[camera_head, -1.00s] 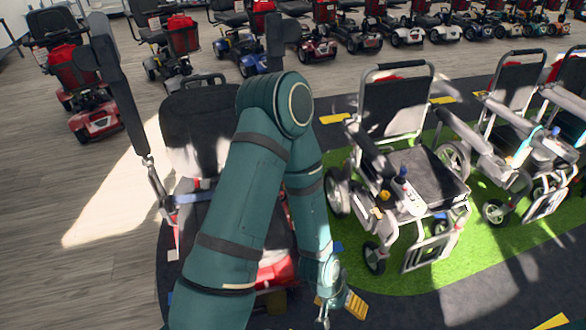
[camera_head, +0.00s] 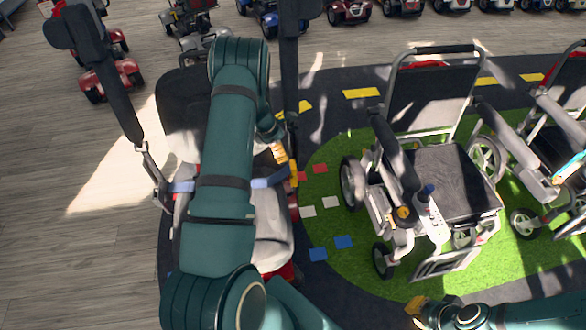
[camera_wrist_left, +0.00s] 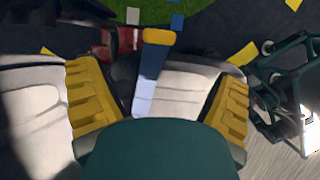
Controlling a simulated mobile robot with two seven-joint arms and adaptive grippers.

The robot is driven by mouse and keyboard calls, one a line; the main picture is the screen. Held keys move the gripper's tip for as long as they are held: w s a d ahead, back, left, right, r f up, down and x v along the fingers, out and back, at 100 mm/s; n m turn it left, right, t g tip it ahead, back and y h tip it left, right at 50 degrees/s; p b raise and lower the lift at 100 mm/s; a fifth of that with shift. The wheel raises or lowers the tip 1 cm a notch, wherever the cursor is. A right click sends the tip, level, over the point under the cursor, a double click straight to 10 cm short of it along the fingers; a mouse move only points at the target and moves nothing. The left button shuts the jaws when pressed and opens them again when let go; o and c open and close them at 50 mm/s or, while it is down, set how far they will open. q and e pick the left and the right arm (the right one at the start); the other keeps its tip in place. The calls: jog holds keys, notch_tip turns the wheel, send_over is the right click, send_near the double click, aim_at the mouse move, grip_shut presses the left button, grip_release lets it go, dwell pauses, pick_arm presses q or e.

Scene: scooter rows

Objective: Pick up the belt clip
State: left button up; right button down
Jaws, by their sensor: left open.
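The belt clip is the orange-yellow end piece on a blue strap (camera_wrist_left: 150,85) over the scooter's light seat. It shows ahead of my left fingertips in the left wrist view (camera_wrist_left: 158,37) and beside the left gripper in the head view (camera_head: 294,172). My left gripper (camera_head: 279,152) is open, its two yellow fingers on either side of the strap in the left wrist view (camera_wrist_left: 155,80). The clip is apart from both fingers. My right gripper (camera_head: 416,310) is at the bottom right of the head view, away from the clip; its jaw state is unclear.
The scooter has a dark backrest (camera_head: 185,115) and a raised left armrest (camera_head: 110,95). A second raised armrest (camera_head: 290,70) stands close to my left gripper. A grey wheelchair (camera_head: 445,175) stands to the right on green flooring (camera_head: 330,175). Wooden floor lies left.

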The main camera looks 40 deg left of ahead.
aim_at(292, 164)
pick_arm(q)
jog(key=b+x, duration=0.1)
jog(key=x, duration=0.7)
jog(key=shift+w+a+f+b, duration=0.1)
jog(key=shift+w+f+b, duration=0.1)
jog(key=shift+b, duration=0.15)
jog(key=x, duration=0.1)
jog(key=b+x, duration=0.1)
jog(key=x, duration=0.3)
jog(key=shift+s+f, duration=0.15)
jog(key=shift+s, duration=0.1)
jog(key=c, duration=1.3)
